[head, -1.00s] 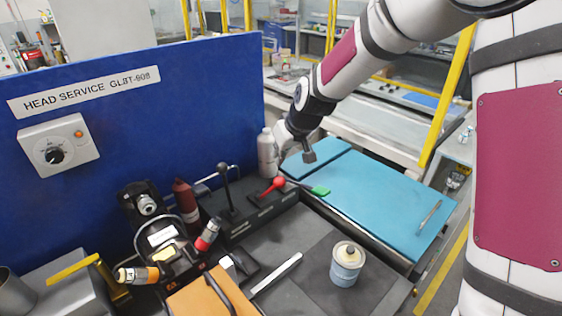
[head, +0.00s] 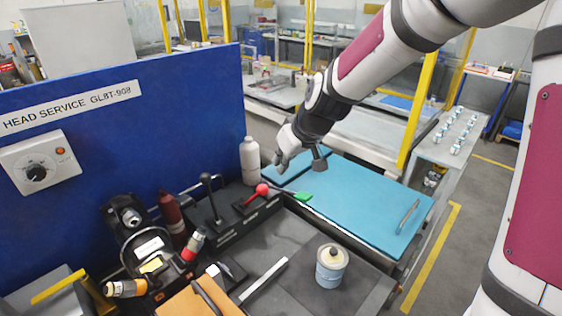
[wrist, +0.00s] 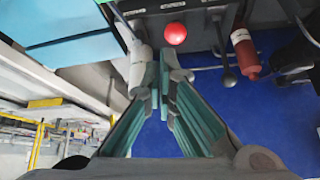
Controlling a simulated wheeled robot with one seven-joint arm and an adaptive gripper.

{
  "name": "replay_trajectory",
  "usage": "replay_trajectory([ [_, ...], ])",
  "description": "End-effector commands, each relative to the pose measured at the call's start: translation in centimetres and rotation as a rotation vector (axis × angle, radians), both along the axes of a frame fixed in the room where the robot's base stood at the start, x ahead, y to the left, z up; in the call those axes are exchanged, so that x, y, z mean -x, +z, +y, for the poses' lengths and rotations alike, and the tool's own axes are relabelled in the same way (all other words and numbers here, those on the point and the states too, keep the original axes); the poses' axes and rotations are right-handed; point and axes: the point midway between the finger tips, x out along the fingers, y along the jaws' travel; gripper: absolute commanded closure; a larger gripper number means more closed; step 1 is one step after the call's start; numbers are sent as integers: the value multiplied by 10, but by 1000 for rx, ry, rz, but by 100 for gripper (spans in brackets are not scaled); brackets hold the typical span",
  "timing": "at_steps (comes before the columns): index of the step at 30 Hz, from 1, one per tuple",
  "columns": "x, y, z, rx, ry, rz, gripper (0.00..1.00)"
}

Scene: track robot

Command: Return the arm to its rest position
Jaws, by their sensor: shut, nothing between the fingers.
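My gripper (head: 281,160) is in the air at the upper middle of the head view, over the far end of the workbench and close to the white bottle (head: 250,160) in the picture. In the wrist view my gripper (wrist: 161,85) shows its two greenish fingers brought together with nothing between them. The red-knobbed lever (head: 262,190) lies below it on the black control box, and its red ball shows in the wrist view (wrist: 175,33). My arm reaches in from the upper right.
A blue panel (head: 150,120) stands at the left. A blue mat (head: 350,205) with a thin metal tool lies at the right. A can (head: 331,266), a dark red bottle (head: 171,213) and a black device are on the bench. A yellow post (head: 413,105) stands behind.

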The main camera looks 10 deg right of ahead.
Motion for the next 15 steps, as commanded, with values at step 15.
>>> replay_trajectory([
  [15, 66, 46, -11, 110, -73, 32, 100],
])
